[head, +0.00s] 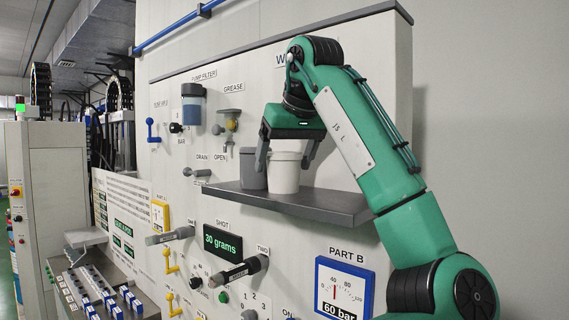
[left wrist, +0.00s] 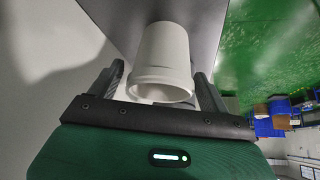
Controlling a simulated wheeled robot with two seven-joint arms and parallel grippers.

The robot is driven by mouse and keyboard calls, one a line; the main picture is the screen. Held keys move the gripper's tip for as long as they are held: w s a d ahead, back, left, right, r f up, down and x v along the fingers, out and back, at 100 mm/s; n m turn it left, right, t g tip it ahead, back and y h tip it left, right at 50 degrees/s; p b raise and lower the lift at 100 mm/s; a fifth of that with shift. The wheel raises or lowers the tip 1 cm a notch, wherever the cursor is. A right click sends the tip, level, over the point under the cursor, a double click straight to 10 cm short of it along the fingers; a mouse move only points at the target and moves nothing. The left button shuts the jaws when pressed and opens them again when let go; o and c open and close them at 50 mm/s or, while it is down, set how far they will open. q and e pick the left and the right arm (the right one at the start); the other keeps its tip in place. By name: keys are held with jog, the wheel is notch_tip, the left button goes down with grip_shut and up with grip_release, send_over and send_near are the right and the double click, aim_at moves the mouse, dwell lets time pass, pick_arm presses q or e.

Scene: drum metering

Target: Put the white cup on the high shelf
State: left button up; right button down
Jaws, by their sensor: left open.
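The white cup (head: 285,175) stands upright on the grey shelf (head: 300,205) fixed to the panel. A grey cup (head: 252,172) stands beside it on the left, partly hidden by a finger. My left gripper (head: 288,160) is over the white cup from above, open, with a finger on either side. In the left wrist view the white cup (left wrist: 163,60) lies between the open fingers (left wrist: 158,76), rim toward the camera, with gaps visible beside it. My right gripper is not in view.
A gauge (head: 345,288) sits under the shelf's right end. The shelf's right part is bare.

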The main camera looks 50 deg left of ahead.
pick_arm(q)
jog(key=v, duration=1.1)
jog(key=shift+b, duration=0.3)
jog(key=shift+r, duration=0.1)
